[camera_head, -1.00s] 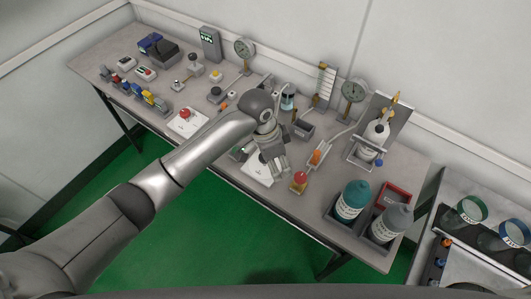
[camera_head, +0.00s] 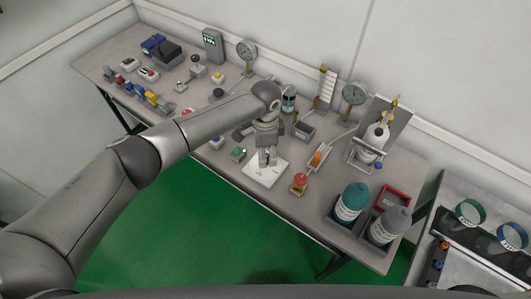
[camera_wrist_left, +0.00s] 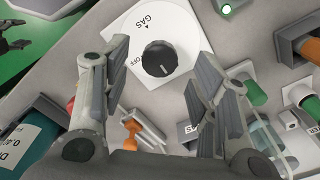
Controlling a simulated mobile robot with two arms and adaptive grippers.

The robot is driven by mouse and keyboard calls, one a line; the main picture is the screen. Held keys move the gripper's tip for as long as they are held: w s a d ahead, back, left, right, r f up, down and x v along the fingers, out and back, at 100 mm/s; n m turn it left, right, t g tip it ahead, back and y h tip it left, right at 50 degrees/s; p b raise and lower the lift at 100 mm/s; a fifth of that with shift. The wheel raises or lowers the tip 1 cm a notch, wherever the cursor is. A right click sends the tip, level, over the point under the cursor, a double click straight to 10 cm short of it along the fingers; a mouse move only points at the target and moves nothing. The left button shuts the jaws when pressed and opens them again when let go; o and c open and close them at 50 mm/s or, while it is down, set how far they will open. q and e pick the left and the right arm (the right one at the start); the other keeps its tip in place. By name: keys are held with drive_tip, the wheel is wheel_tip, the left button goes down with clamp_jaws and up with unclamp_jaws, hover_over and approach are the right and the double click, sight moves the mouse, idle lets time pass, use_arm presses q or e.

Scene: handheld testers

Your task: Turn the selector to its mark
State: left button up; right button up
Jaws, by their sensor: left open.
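The selector is a round black knob (camera_wrist_left: 160,58) on a white plate (camera_wrist_left: 124,22) printed GAS and OFF. A short pale line shows on the knob's lower part in the wrist view, away from the small black mark by GAS. In the head view the white plate (camera_head: 283,173) lies at the bench's front edge, and my gripper hides the knob. My left gripper (camera_head: 268,163) is above the plate, open and empty. In the wrist view its fingers (camera_wrist_left: 163,52) frame the knob with space on both sides. Contact cannot be told.
A red-topped knob (camera_head: 299,181) stands just right of the plate, and a green-buttoned box (camera_head: 238,153) just left. Teal (camera_head: 352,199) and grey (camera_head: 390,224) bottles stand further right. Dark finger-like parts, likely my right gripper (camera_wrist_left: 15,36), show at the wrist view's left edge.

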use_arm(q)
drive_tip(key=shift+f, duration=1.1)
drive_tip(key=c, duration=1.1)
drive_tip(key=shift+o, duration=0.2)
